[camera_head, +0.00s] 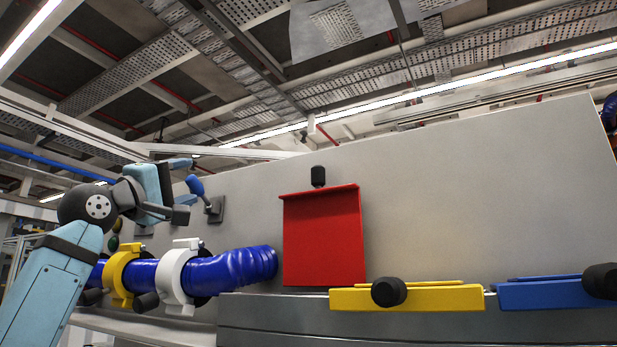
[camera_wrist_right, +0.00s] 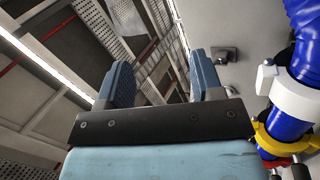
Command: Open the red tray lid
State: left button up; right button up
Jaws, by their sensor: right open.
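The red tray lid (camera_head: 323,238) is a flat red panel on the grey wall of the drive unit, in the middle of the head view. It hangs upright, with a thin lip along its top edge. A black knob (camera_head: 318,176) sits just above it. My right gripper (camera_head: 183,178) is up and left of the lid, well apart from it. In the right wrist view its two blue fingers (camera_wrist_right: 164,82) stand apart with nothing between them. The lid does not show in that view. My left gripper is not in view.
A blue hose (camera_head: 232,267) with a white clamp (camera_head: 178,275) and a yellow clamp (camera_head: 122,274) runs left of the lid. A yellow bar (camera_head: 440,298) and a blue bar (camera_head: 545,293) with black knobs lie lower right. The wall right of the lid is bare.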

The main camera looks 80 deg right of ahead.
jog(key=s+d+r+m+t+y, duration=0.35)
jog(key=s+r+m, duration=0.2)
jog(key=s, duration=0.45)
jog(key=m+t, duration=0.5)
send_near(317, 169)
jog(key=shift+y, duration=0.35)
jog(key=d, duration=0.3)
jog(key=d+p, duration=0.1)
jog(key=d, duration=0.3)
jog(key=d+p, duration=0.1)
jog(key=d, duration=0.2)
jog(key=shift+s+d+r, duration=0.2)
jog(key=shift+r, duration=0.05)
jog(key=shift+d+p, duration=0.3)
jog(key=shift+d, duration=0.45)
jog(key=shift+c, duration=0.2)
